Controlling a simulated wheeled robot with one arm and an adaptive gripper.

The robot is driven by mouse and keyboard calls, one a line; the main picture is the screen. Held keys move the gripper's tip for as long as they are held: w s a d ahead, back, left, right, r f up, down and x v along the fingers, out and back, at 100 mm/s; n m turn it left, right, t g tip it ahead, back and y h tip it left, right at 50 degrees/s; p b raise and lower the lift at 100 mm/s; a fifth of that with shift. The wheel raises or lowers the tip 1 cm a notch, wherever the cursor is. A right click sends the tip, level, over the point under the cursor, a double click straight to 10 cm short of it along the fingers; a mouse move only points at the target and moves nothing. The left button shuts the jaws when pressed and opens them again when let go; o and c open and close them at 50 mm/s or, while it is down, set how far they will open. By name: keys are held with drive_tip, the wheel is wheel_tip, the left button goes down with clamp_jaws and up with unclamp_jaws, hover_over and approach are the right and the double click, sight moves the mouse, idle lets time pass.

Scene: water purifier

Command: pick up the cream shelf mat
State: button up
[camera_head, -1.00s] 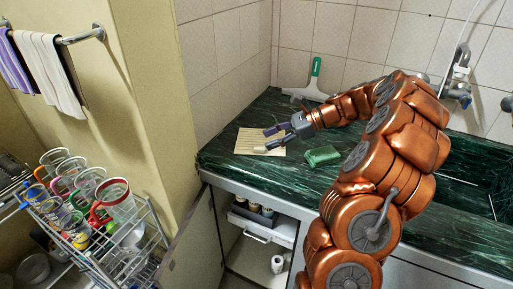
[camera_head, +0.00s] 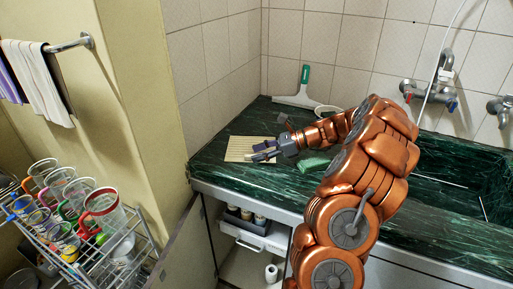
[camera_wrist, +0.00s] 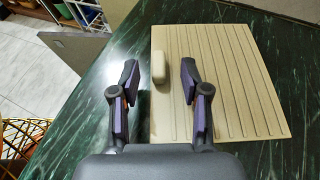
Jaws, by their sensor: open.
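The cream shelf mat (camera_head: 240,147) lies flat on the dark green marble counter near its left end. In the wrist view the mat (camera_wrist: 235,75) is ribbed, with a rounded raised cream piece (camera_wrist: 159,67) at its left edge. My gripper (camera_head: 254,153) is over the mat's right part in the head view and hides some of it. In the wrist view my gripper (camera_wrist: 158,82) is open, with the raised piece ahead between its two fingers. The right finger overlaps the mat in view, and the left finger is over bare counter. I cannot tell whether the fingers touch anything.
A green sponge (camera_head: 313,164) lies right of my gripper, partly behind my arm. A cup rack (camera_head: 100,250) is at lower left. An open cabinet door (camera_head: 188,250) hangs below the counter.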

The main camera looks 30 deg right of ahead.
drive_tip(key=shift+x, duration=1.2)
clamp_jaws()
